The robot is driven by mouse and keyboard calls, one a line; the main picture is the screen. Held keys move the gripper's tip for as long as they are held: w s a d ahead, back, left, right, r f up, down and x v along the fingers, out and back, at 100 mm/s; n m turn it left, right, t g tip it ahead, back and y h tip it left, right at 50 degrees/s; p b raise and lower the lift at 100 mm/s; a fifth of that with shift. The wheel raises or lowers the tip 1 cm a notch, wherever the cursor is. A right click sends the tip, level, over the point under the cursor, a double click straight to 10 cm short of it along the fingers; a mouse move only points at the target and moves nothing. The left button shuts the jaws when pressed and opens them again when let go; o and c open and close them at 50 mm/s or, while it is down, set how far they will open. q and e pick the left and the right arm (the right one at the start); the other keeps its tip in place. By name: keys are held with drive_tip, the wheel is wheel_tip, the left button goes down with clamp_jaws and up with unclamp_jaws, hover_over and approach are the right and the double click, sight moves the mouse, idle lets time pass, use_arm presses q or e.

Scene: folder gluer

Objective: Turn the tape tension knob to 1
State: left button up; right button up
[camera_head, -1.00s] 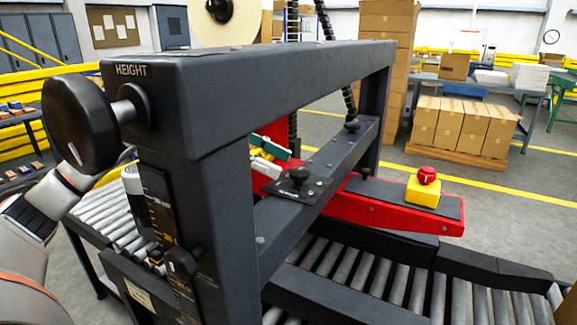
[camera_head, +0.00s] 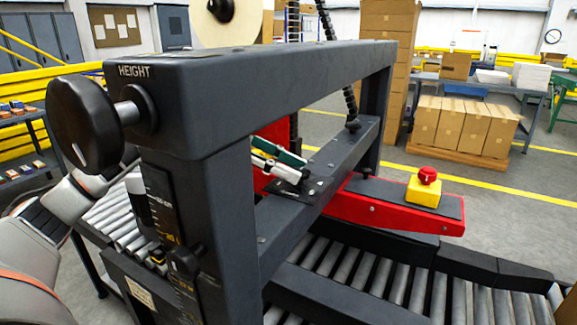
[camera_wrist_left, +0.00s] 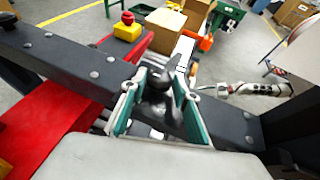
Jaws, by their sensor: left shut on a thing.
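The tape tension knob (camera_wrist_left: 155,88) is a small black knob on the dark crossbar inside the machine frame. In the left wrist view it stands between the green and white fingers of my left gripper (camera_wrist_left: 153,98), which is shut on it. In the head view my left gripper (camera_head: 294,174) reaches in behind the frame post to the knob's black plate (camera_head: 313,189). There the fingers largely hide the knob, and I cannot read its setting. A light arm part at the right of the left wrist view may be my right arm; its finger state is unclear.
The frame's thick top beam (camera_head: 250,85) and front post stand close to my left arm. A large black HEIGHT knob (camera_head: 85,125) sticks out at the left. A red arm with a yellow-based red button (camera_head: 424,188) lies beyond the crossbar. Rollers (camera_head: 400,295) run below.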

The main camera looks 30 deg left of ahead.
use_arm(q)
drive_tip(key=shift+s, duration=0.1)
use_arm(e)
drive_tip(key=shift+r, duration=0.1)
use_arm(q)
drive_tip(key=shift+s+n+t+y, duration=0.1)
drive_tip(key=shift+n+t+y, duration=0.2)
drive_tip(key=shift+n+t, duration=0.2)
drive_tip(key=shift+s+d+n+t+y+p, duration=0.2)
drive_tip(key=shift+n+t+y+p, duration=0.35)
drive_tip(key=shift+n+t, duration=0.35)
drive_tip(key=shift+s+d+n+t+y, duration=0.15)
drive_tip(key=shift+n+t+y, duration=0.7)
drive_tip(key=shift+n+t, duration=0.3)
drive_tip(key=shift+s+d+f+n+t+y+b, duration=0.15)
drive_tip(key=shift+n+t+y+b, duration=0.1)
drive_tip(key=shift+n+t+y, duration=0.3)
drive_tip(key=shift+w+d+f+n+t+y+b, duration=0.1)
drive_tip(key=shift+n+t+y+b, duration=0.2)
drive_tip(key=shift+n+y, duration=0.35)
drive_tip(key=shift+s+r+n+t+y+b, duration=0.1)
drive_tip(key=shift+n+t+y+b, duration=0.3)
drive_tip(key=shift+n+y+b, duration=0.25)
use_arm(e)
drive_tip(key=shift+w+a, duration=0.2)
drive_tip(key=shift+w, duration=0.05)
drive_tip(key=shift+s, duration=0.15)
